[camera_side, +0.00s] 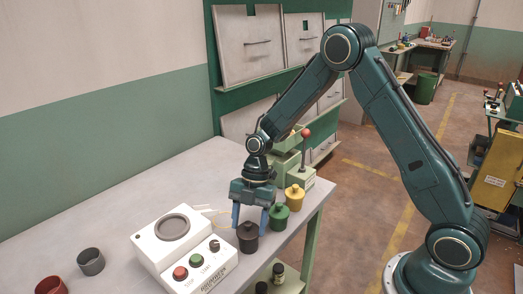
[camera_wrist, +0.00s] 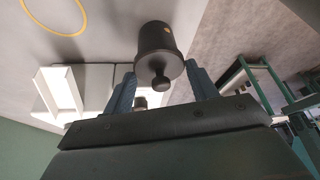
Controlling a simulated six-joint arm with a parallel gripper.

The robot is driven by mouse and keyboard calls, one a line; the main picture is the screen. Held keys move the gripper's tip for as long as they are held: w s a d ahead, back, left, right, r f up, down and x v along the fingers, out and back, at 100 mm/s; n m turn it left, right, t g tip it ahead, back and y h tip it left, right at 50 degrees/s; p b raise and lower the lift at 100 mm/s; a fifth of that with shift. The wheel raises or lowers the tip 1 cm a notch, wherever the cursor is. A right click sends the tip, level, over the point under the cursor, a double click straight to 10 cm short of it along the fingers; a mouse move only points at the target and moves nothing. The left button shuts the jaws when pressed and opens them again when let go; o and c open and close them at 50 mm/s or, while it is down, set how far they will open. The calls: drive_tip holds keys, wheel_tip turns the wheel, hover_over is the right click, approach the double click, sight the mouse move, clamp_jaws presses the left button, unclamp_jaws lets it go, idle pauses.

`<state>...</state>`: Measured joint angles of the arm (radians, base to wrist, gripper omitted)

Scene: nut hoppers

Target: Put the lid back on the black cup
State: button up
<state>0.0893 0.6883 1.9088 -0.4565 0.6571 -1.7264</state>
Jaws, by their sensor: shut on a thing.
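The black cup (camera_side: 248,243) stands upright on the bench, directly below my gripper (camera_side: 250,226). Its dark lid (camera_wrist: 158,66), with a round knob, sits at the cup's top end in the wrist view; I cannot tell whether a thin gap separates them. My gripper's blue fingers (camera_wrist: 160,85) are on either side of the lid, shut on it. In the side view the fingers point down, and the lid and cup look in line. The cup's body (camera_wrist: 158,36) shows beyond the lid in the wrist view.
A green lidded pot (camera_side: 279,218) and a yellow one (camera_side: 295,200) stand close on the right. A white control box (camera_side: 170,262) with buttons is close on the left. An open grey cup (camera_side: 90,262) and a red cup (camera_side: 50,287) stand farther left.

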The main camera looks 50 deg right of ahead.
drive_tip(key=o, duration=1)
drive_tip(key=shift+o, duration=0.6)
drive_tip(key=shift+o, duration=1.4)
drive_tip(key=shift+r, duration=0.2)
drive_tip(key=shift+r, duration=3.3)
drive_tip(key=shift+c, duration=0.4)
clamp_jaws()
